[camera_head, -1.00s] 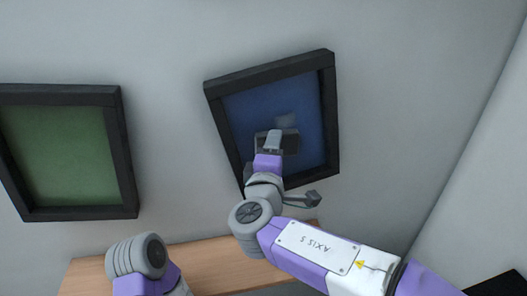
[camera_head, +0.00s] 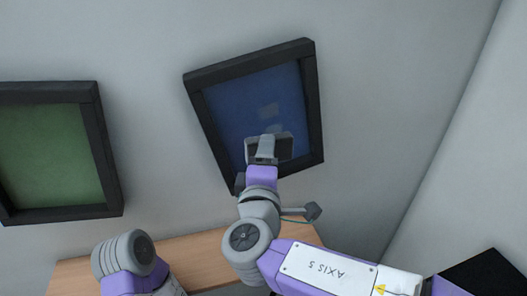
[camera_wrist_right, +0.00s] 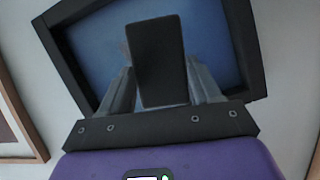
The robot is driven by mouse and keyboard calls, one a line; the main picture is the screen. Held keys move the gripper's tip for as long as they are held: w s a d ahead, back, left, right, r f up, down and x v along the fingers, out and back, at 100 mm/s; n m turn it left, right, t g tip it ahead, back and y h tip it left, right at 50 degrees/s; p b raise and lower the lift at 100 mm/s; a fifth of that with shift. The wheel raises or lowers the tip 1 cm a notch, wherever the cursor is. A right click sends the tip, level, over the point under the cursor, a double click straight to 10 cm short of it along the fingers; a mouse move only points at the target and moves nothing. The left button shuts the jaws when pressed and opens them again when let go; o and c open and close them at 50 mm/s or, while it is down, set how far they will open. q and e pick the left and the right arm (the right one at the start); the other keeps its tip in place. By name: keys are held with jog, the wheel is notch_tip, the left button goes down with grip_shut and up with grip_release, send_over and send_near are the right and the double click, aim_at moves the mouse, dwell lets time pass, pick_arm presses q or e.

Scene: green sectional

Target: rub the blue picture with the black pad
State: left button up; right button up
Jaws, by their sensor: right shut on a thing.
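The blue picture (camera_head: 235,105) hangs tilted on the wall in a black frame, with pale patches (camera_head: 268,110) near the middle of its face. The black pad (camera_head: 286,148) is in front of the picture's lower part. My right gripper (camera_head: 267,147) is shut on the pad. In the right wrist view the pad (camera_wrist_right: 156,55) stands upright between the two grey fingers, with the blue picture (camera_wrist_right: 95,50) behind it. I cannot tell whether the pad touches the picture. My left arm shows at the lower left, but its gripper is out of view.
A green picture (camera_head: 45,150) in a black frame hangs to the left. A wooden surface (camera_head: 190,248) lies below the pictures. A black object (camera_head: 485,275) is at the lower right corner. The wall between the pictures is clear.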

aim_at(283, 133)
jog(key=shift+s, duration=0.2)
jog(key=s, duration=0.1)
jog(key=s+d, duration=0.1)
jog(key=shift+s, duration=0.3)
dwell(0.6)
jog(key=d+r+p, duration=0.1)
jog(key=p, duration=0.2)
jog(key=w+d+r+p, duration=0.1)
jog(key=p, duration=0.2)
jog(key=w+d+r+p, duration=0.1)
jog(key=r+p, duration=0.1)
jog(key=p, duration=0.2)
jog(key=shift+w+d, duration=0.1)
jog(key=shift+d, duration=0.25)
jog(key=shift+w+a+p, duration=0.2)
jog(key=shift+w+p, duration=0.35)
jog(key=shift+w, duration=0.4)
jog(key=shift+w+a+p, duration=0.25)
jog(key=shift+w+p, duration=0.35)
jog(key=shift+w, duration=0.4)
jog(key=shift+w+a+p, duration=0.2)
jog(key=shift+w+p, duration=0.35)
jog(key=shift+w, duration=0.4)
jog(key=shift+w+a+b, duration=0.2)
jog(key=shift+w, duration=0.3)
jog(key=shift+w+a+b, duration=0.15)
jog(key=shift+w+b, duration=0.05)
jog(key=shift+w, duration=0.3)
